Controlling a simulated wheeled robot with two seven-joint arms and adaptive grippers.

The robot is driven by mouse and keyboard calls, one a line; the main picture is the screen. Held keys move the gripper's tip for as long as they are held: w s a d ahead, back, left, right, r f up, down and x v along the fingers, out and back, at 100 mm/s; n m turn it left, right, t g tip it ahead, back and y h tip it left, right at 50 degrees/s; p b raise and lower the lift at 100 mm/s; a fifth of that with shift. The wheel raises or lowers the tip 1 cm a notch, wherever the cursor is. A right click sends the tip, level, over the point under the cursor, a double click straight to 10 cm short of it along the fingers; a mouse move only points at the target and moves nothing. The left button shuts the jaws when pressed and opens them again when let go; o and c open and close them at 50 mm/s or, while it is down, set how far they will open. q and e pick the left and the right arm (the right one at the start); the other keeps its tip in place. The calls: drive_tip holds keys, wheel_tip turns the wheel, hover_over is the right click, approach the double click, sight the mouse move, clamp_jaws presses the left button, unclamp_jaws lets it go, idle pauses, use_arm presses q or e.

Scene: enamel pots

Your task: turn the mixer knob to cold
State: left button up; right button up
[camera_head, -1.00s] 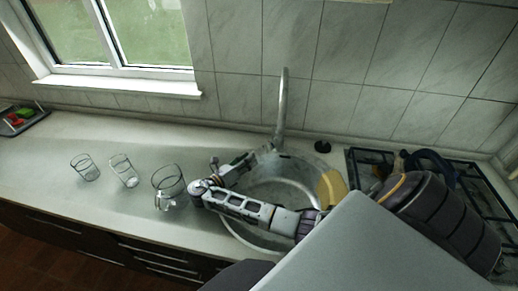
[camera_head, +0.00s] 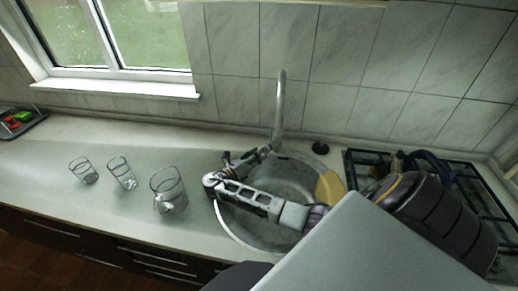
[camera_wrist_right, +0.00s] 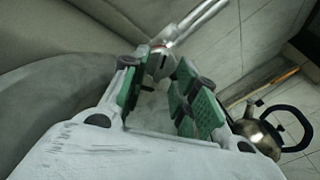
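The metal mixer tap (camera_head: 279,108) stands upright at the back of the sink; it also shows in the wrist view, crossing the top (camera_wrist_right: 193,22). In the wrist view, the mixer's metal body or knob (camera_wrist_right: 160,62) is between and just beyond my right fingertips; I cannot tell whether they touch it. My right gripper (camera_wrist_right: 157,72) has its green-padded fingers apart. In the head view, my right gripper (camera_head: 265,152) is at the tap base and hides the knob. My left gripper is not in view.
A kettle (camera_wrist_right: 262,133) shows in the wrist view. The stove (camera_head: 352,160) is right.

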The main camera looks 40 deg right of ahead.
drive_tip(key=shift+d, duration=0.6)
clamp_jaws()
drive_tip(key=shift+m+p, duration=0.4)
drive_tip(key=shift+m, duration=0.2)
drive_tip(key=shift+m+p, duration=0.4)
drive_tip(key=shift+m, duration=6.1)
